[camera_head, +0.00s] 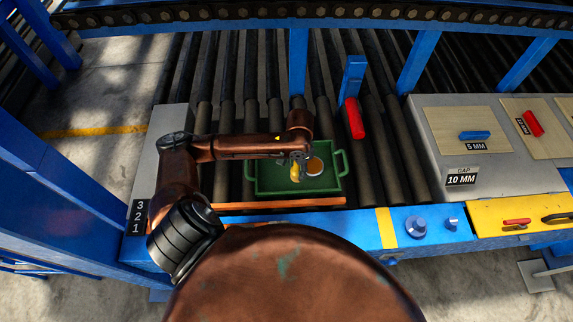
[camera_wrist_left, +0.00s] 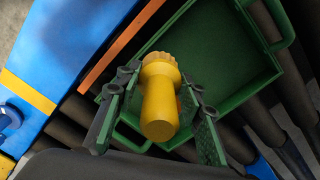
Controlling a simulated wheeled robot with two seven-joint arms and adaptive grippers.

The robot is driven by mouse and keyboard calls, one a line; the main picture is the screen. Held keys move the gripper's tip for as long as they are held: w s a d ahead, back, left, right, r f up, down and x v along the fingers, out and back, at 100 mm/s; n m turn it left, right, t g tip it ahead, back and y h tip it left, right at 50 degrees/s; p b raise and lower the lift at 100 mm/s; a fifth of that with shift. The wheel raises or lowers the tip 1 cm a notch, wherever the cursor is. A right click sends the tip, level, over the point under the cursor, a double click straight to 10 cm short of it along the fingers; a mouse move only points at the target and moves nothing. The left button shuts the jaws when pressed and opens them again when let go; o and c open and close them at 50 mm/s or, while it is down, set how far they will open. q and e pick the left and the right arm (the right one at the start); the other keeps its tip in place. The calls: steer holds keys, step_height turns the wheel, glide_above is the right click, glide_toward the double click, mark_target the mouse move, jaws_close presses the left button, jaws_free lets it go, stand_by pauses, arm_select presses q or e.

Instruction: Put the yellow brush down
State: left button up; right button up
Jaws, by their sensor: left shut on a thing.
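The yellow brush (camera_head: 295,174) is in my left gripper (camera_head: 296,160), over the green tray (camera_head: 265,184) in the head view. In the left wrist view the brush (camera_wrist_left: 160,108) shows its handle end toward the camera and a ridged collar at its far end. The two fingers of the left gripper (camera_wrist_left: 160,92) stand on either side of it. The bristles are hidden. I cannot tell whether the brush touches the tray floor (camera_wrist_left: 215,50). My right gripper is not in view.
A round orange-and-white item (camera_head: 314,166) is in the tray, right of the brush. The tray is on dark rollers (camera_head: 385,150), behind an orange strip (camera_head: 280,204). A red handle (camera_head: 355,118) on a blue post stands behind right. A grey console (camera_head: 415,110) is at right.

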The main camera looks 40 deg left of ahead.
arm_select(q)
steer(key=w+a+f, duration=0.1)
steer(key=a+f, duration=0.1)
steer(key=a, duration=0.1)
steer(key=w+a+f, duration=0.1)
steer(key=a+f, duration=0.2)
steer(key=w+a+f+p, duration=0.1)
steer(key=a+f, duration=0.1)
steer(key=a, duration=0.2)
steer(key=shift+f, duration=0.35)
steer(key=shift+w+a+f, duration=0.1)
steer(key=shift+a+f, duration=0.2)
steer(key=shift+f, duration=0.1)
steer(key=shift+a+f, duration=0.1)
steer(key=shift+f, duration=1.55)
steer(key=o, duration=1.2)
steer(key=shift+f, duration=0.1)
step_height(320, 180, up, 12)
steer(key=shift+r, duration=0.15)
